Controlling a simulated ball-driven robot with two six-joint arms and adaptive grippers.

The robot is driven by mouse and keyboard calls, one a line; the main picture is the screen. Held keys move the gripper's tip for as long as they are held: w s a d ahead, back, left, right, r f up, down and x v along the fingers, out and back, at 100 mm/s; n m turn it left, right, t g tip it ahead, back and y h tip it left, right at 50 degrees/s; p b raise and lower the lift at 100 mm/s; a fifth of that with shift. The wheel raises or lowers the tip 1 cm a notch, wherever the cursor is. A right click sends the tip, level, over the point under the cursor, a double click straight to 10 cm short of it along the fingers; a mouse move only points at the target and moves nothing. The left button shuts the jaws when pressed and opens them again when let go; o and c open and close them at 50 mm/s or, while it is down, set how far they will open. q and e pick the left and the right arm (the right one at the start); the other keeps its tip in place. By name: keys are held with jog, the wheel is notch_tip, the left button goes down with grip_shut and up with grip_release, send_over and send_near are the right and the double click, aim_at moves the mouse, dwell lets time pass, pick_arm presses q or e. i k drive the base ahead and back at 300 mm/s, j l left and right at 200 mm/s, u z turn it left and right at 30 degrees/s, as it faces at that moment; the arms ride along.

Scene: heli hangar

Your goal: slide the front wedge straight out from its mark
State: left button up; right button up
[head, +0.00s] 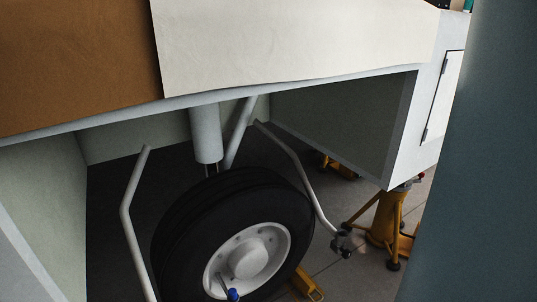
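A yellow wedge-like piece (308,284) lies on the floor at the lower right of the black tyre (185,225). Only part of it shows; the tyre hides the rest, and I cannot tell whether it touches the tyre. I cannot make out a floor mark around it. The wheel has a white hub (250,255). Neither of my grippers can be made out in the head view.
A grey strut (205,135) rises from the wheel into the bay. Bent grey rods hang on the left (126,215) and right (302,180). A yellow jack (388,222) stands at right. A large dark blue-grey surface (485,170) blocks the right edge.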

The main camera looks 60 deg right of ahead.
aim_at(301, 282)
jog(key=z, duration=2.15)
jog(key=i+l, duration=0.15)
jog(key=l, duration=0.2)
jog(key=i+l, duration=0.2)
jog(key=l, duration=0.15)
jog(key=i+l+u, duration=0.1)
jog(key=l, duration=0.2)
jog(key=i+l, duration=0.4)
jog(key=l, duration=0.3)
jog(key=i+l+u, duration=0.1)
jog(key=l, duration=0.25)
jog(key=i+l, duration=0.2)
jog(key=l, duration=0.15)
